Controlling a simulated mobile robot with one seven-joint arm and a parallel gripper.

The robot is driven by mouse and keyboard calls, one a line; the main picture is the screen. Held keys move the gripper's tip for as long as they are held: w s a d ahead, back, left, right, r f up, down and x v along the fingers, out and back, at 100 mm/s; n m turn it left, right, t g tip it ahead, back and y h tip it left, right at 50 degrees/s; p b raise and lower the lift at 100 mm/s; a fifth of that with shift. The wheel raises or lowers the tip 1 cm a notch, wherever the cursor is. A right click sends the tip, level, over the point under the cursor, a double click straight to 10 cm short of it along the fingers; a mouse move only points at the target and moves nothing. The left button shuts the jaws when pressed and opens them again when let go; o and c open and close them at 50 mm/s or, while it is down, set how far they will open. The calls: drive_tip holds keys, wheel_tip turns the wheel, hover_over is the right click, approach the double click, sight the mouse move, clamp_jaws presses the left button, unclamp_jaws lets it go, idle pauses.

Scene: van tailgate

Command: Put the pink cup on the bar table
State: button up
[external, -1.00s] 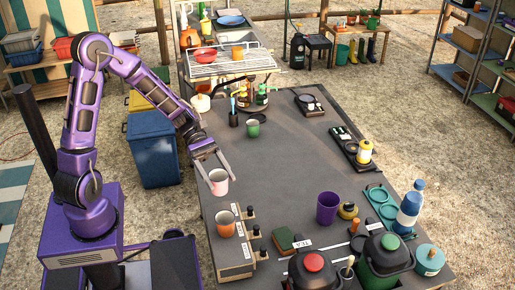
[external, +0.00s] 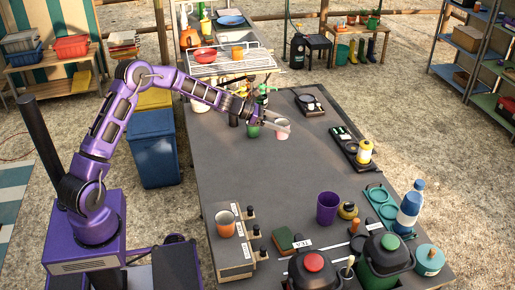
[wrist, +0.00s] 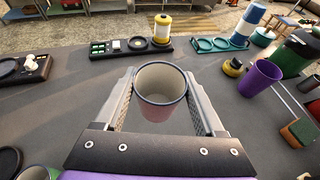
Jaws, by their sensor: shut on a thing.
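The pink cup (external: 282,129) is between the fingers of my gripper (external: 276,122), over the far half of the long grey table (external: 270,180). In the wrist view the cup (wrist: 162,110) is upright, open side up, with my gripper's (wrist: 160,100) two fingers against its sides. It looks empty. I cannot tell whether its base touches the table top or is slightly above it. No surface is labelled as the bar table.
A green cup (external: 253,131) stands close left of the pink cup. Dark trays (external: 350,150) line the right edge, one with a yellow bottle (external: 365,152). A purple cup (external: 327,208) and orange cup (external: 225,223) stand nearer. The table's middle is clear.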

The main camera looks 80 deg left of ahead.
drive_tip(key=w+a+f+n+y, duration=0.3)
drive_tip(key=w+a+y, duration=0.1)
drive_tip(key=a, duration=0.4)
drive_tip(key=shift+t, duration=0.3)
drive_tip(key=shift+a+f+b, duration=0.15)
drive_tip(key=shift+f+b, duration=0.5)
drive_tip(key=shift+f, duration=1.75)
drive_tip(key=shift+a+f+b, duration=0.1)
drive_tip(key=shift+f+b, duration=0.55)
drive_tip(key=shift+f, duration=1.75)
drive_tip(key=shift+f, duration=0.2)
drive_tip(key=o, duration=1.4)
drive_tip(key=shift+r, duration=0.1)
